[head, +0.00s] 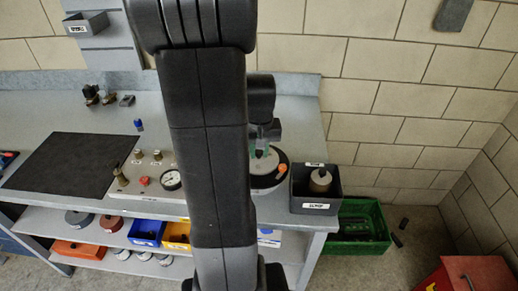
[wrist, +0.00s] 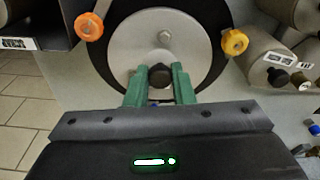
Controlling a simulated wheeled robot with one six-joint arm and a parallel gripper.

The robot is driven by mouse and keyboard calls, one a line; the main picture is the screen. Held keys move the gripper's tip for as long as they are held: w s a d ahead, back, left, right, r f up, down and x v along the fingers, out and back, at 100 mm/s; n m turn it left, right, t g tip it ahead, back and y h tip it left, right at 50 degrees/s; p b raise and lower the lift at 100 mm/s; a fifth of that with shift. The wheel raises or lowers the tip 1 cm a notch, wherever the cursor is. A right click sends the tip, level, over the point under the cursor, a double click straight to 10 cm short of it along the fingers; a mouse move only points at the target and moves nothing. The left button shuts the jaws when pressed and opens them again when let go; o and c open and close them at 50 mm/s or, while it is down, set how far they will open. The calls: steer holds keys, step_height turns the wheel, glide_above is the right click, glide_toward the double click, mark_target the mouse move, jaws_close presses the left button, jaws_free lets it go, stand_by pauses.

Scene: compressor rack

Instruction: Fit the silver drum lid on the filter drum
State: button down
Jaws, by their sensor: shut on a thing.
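The silver drum lid (wrist: 132,48) is a round grey disc with a small bolt and a dark knob (wrist: 160,76). My gripper (wrist: 160,74) has its green fingers shut on that knob. The disc lies in front of the filter drum (wrist: 103,68), whose black round rim shows around it. I cannot tell whether the lid is seated or just above the drum. An orange clamp knob (wrist: 89,27) is at the left and a yellow-orange one (wrist: 235,42) at the right. In the head view my gripper (head: 262,152) is over the drum (head: 284,159), partly hidden by my arm.
A dark labelled bin (head: 318,207) holding a pale bottle-like thing stands right of the drum. A gauge panel (head: 150,184) and a black mat (head: 62,165) are on the bench at left. A green crate (head: 378,245) and red box (head: 470,277) are on the floor.

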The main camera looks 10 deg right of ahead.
steer(key=shift+f+b, duration=0.3)
steer(key=shift+f, duration=0.25)
stand_by(0.4)
steer(key=c, duration=0.8)
jaws_free()
steer(key=shift+o, duration=0.2)
steer(key=shift+r+p, duration=2.8)
steer(key=shift+r, duration=0.75)
steer(key=shift+f, duration=0.1)
step_height(320, 180, down, 7)
steer(key=b, duration=0.5)
steer(key=shift+b, duration=0.35)
